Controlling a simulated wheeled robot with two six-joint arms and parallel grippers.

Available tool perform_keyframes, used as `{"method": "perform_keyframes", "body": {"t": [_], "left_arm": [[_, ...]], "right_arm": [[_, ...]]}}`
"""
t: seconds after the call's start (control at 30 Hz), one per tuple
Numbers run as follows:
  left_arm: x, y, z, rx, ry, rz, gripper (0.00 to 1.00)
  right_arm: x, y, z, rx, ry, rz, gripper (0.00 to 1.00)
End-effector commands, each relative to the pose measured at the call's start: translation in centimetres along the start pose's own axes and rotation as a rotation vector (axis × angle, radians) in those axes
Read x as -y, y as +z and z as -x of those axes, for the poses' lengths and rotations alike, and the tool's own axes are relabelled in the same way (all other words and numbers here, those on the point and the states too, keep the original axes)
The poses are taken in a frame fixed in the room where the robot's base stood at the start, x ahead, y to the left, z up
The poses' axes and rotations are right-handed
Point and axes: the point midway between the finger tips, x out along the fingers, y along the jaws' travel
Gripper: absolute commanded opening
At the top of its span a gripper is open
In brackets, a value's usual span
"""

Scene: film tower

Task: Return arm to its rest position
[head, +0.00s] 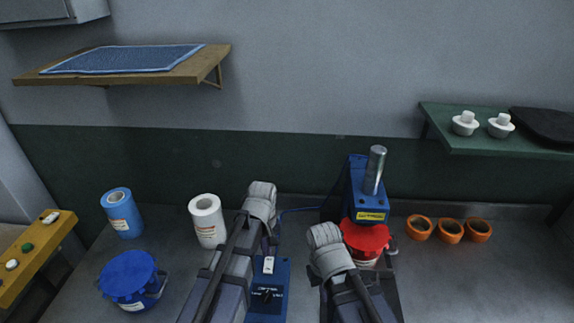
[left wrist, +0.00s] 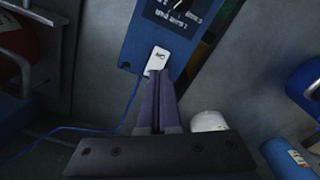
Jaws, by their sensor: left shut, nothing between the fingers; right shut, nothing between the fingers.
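My left gripper (left wrist: 160,80) is shut and empty in the left wrist view. Its fingertips appear close to the white rocker switch (left wrist: 156,61) on the blue control box (left wrist: 178,25); I cannot tell whether they touch. In the head view, my left arm rises beside the control box (head: 267,302), and its grey wrist (head: 261,200) hides most of the gripper. My right arm's grey wrist (head: 328,250) is in front of the blue press (head: 360,190), left of the red-lidded container (head: 366,240). The right fingers are mostly hidden; the right gripper is shut and empty.
A white roll (head: 207,220), a blue roll (head: 121,212) and a blue-lidded tub (head: 130,280) stand left on the bench. Orange cups (head: 450,231) stand right. A wooden shelf (head: 200,72) and a green shelf (head: 455,135) hang on the wall. A yellow button panel (head: 35,250) is far left.

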Motion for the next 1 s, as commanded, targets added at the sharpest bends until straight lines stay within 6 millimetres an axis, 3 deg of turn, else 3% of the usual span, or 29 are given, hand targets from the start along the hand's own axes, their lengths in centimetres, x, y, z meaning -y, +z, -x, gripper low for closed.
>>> {"method": "perform_keyframes", "body": {"t": [0.07, 0.3, 0.43, 0.6, 1.0], "left_arm": [[0.1, 0.8, 0.0, 0.000, -0.004, -0.034, 0.00], [1.0, 9.3, 0.1, 0.002, -0.067, -0.511, 0.00], [1.7, 12.6, 0.1, 0.008, -0.097, -0.737, 0.00], [2.0, 13.9, 0.1, 0.014, -0.115, -0.857, 0.00], [1.9, 13.8, 0.1, 0.014, -0.115, -0.858, 0.00]], "right_arm": [[0.0, 0.0, 0.0, 0.000, 0.000, 0.000, 0.00], [0.0, 0.0, 0.0, 0.000, 0.000, 0.000, 0.00], [0.0, 0.0, 0.0, 0.000, 0.000, 0.000, 0.00], [0.0, 0.0, 0.0, 0.000, 0.000, 0.000, 0.00], [0.0, 0.0, 0.0, 0.000, 0.000, 0.000, 0.00]]}}
